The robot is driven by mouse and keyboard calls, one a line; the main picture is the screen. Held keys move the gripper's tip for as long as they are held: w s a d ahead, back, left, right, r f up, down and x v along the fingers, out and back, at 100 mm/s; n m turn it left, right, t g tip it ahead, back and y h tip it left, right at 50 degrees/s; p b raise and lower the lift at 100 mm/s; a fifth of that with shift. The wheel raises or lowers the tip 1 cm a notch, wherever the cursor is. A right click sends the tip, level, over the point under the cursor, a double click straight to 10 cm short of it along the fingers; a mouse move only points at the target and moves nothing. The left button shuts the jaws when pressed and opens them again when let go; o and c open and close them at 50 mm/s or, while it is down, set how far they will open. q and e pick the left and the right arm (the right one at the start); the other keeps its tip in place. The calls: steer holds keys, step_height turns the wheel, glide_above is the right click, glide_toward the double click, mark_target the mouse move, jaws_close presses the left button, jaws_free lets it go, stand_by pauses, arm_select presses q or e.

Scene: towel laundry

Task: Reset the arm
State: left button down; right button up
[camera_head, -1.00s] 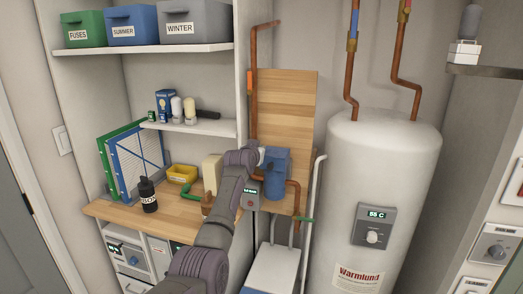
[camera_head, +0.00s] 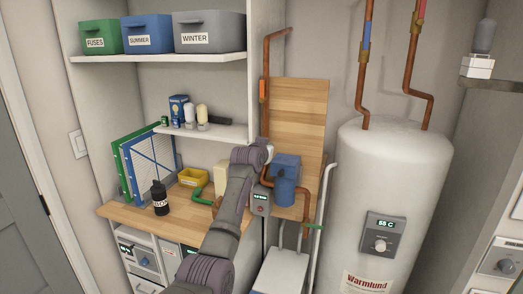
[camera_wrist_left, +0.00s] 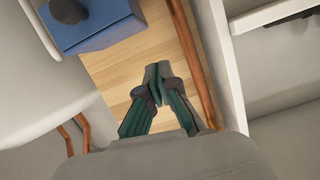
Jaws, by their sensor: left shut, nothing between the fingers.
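My left arm (camera_head: 230,205) rises from the bottom middle of the head view, in front of the workbench and pipes. Its gripper is hidden behind the wrist there. In the left wrist view my left gripper (camera_wrist_left: 158,82) is shut, its fingertips together and empty, in front of the wooden board (camera_wrist_left: 150,45). A copper pipe (camera_wrist_left: 192,55) runs close to the right of the fingers, and a blue housing (camera_wrist_left: 105,28) with a dark knob is at the upper left. My right gripper is not in view.
The blue housing (camera_head: 286,182) and wooden board (camera_head: 300,110) are close to my wrist. A white water tank (camera_head: 385,185) stands to the right. A workbench (camera_head: 125,212) holds a black bottle (camera_head: 160,198), a yellow bin (camera_head: 192,177) and filter panels (camera_head: 150,165). Shelves hang above.

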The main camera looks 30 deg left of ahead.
arm_select(q)
steer(key=b+v, duration=0.2)
steer(key=v, duration=0.5)
steer(key=shift+s, duration=0.3)
